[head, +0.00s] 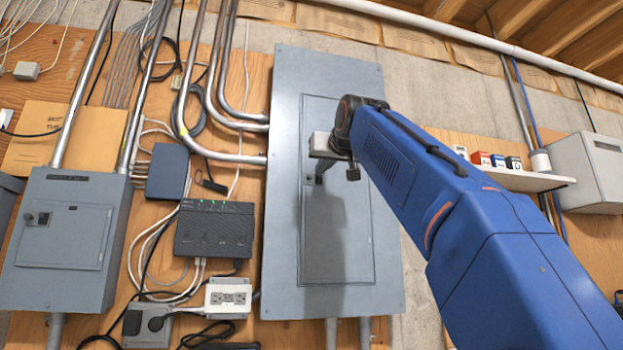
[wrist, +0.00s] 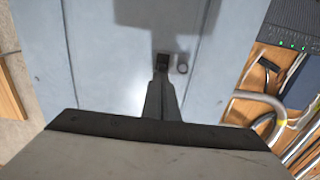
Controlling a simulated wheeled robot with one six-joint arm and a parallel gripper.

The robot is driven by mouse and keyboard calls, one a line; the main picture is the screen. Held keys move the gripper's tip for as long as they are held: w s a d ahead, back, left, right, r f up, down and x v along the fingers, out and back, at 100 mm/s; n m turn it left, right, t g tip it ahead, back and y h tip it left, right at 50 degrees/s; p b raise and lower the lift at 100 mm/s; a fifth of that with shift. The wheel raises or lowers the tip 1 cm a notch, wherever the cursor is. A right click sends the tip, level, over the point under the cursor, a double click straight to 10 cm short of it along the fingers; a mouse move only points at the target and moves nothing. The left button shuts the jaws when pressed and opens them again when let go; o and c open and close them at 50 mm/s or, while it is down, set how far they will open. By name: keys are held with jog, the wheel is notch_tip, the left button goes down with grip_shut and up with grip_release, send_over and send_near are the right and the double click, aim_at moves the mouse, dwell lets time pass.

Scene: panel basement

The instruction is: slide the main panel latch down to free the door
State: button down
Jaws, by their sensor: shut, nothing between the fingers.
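The main panel (head: 386,245) is a tall grey cabinet on the plywood wall, with a closed rectangular door (head: 337,235). A small dark latch piece (wrist: 163,59) shows on the door in the wrist view, with a small round lock (wrist: 182,68) beside it. My gripper (head: 319,172) is in front of the upper left part of the door. Its fingers are shut and empty; in the wrist view the fingertips (wrist: 160,80) point at the latch piece and overlap its near edge. I cannot tell whether they touch. My gripper hides part of the latch in the head view.
A black router (head: 214,232), cables and an outlet box (head: 228,297) are left of the panel. A smaller grey box (head: 65,240) hangs farther left. Metal conduits (head: 230,110) run into the panel's left side. A shelf (head: 520,181) with small boxes is at right.

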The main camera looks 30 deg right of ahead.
jog(key=shift+f, duration=0.7)
dwell(0.7)
jog(key=shift+r, duration=0.2)
dwell(0.3)
jog(key=v, duration=0.7)
dwell(0.8)
dwell(0.4)
